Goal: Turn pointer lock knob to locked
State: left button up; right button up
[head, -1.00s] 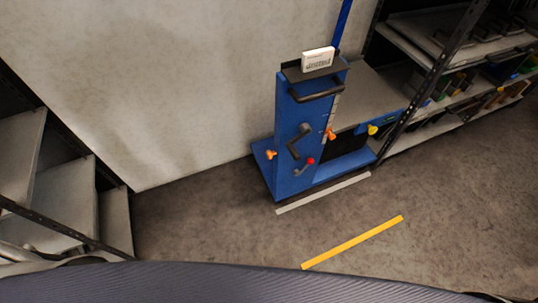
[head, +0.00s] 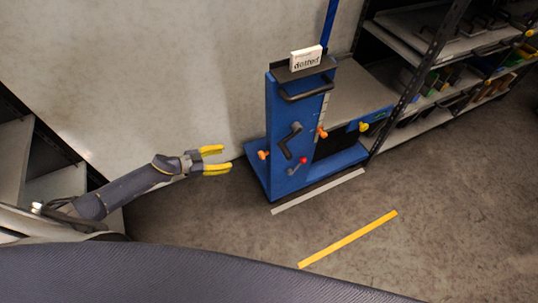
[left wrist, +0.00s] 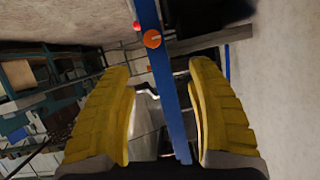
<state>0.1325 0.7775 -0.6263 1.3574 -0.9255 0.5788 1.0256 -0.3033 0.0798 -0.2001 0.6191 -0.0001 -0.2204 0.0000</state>
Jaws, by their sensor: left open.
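A blue upright machine (head: 283,120) stands against the wall in the head view. One orange knob (head: 264,155) sticks out at its left side, and another orange knob (head: 322,132) sits by the pale scale strip on its right edge. I cannot tell from the picture which one is the pointer lock knob or how it is set. My left gripper (head: 228,159) has yellow fingers, is open and empty, and is left of the machine, apart from it. In the left wrist view an orange knob (left wrist: 152,38) shows beyond the fingertips. My right gripper is not in view.
The machine also carries a dark crank (head: 289,141), a red-knobbed lever (head: 298,165), a yellow knob (head: 363,126) and a black handle (head: 305,90). A white box (head: 306,58) sits on top. Shelves (head: 425,85) stand at right. Floor in front is clear, with a yellow strip (head: 350,238).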

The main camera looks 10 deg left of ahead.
aim_at(260, 155)
pick_arm(q)
jog(key=shift+n+h, duration=0.3)
jog(key=shift+n, duration=0.4)
jog(key=x, duration=1.1)
jog(key=s+x, duration=0.1)
jog(key=x, duration=0.5)
jog(key=shift+d+f, duration=0.3)
jog(key=shift+d, duration=0.2)
grip_shut()
